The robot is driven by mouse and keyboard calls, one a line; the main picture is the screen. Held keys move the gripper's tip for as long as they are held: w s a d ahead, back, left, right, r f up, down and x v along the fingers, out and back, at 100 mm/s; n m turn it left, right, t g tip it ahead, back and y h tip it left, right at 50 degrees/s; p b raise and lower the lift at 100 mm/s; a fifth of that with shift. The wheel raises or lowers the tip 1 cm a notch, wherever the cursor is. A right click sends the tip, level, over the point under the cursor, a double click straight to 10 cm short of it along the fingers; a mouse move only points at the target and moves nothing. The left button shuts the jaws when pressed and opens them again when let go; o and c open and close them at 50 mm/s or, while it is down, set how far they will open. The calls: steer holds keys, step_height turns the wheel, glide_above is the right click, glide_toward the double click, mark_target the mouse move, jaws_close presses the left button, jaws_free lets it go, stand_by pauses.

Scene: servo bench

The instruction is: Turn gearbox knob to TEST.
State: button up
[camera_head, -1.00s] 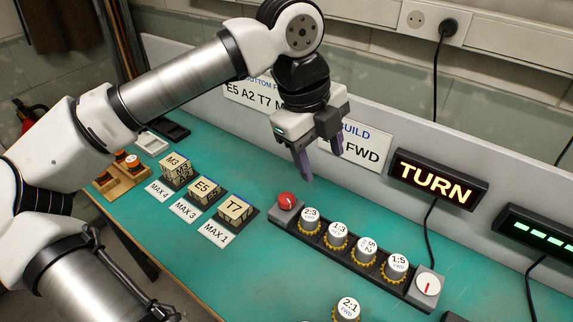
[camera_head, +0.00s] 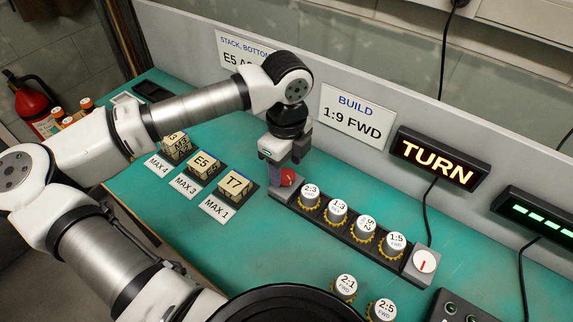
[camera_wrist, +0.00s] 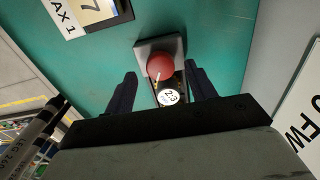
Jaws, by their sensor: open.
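The red knob (camera_head: 288,177) sits on the grey left end of the gearbox rail (camera_head: 345,236). In the wrist view the knob (camera_wrist: 160,66) lies between and just beyond my fingertips, with a pale pointer line on it. My gripper (camera_head: 283,172) is open right at the knob, one finger on each side in the wrist view (camera_wrist: 158,82). I cannot tell whether a finger touches it. Capped gears stand along the rail, marked 2:3 (camera_head: 310,193), 1:3, 5:2 and 1:5. A white dial with a red mark (camera_head: 424,262) is at the right end. No TEST label is readable.
A lit sign reads TURN (camera_head: 437,160). A card reads BUILD 1:9 FWD (camera_head: 354,115). Stacked blocks E5 (camera_head: 203,165) and T7 (camera_head: 236,184) stand left of the knob. Loose gears 2:1 (camera_head: 345,288) and 2:5 (camera_head: 382,309) lie in front of the rail.

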steer(key=shift+f, duration=0.95)
steer(key=shift+c, duration=0.3)
steer(key=c, duration=0.9)
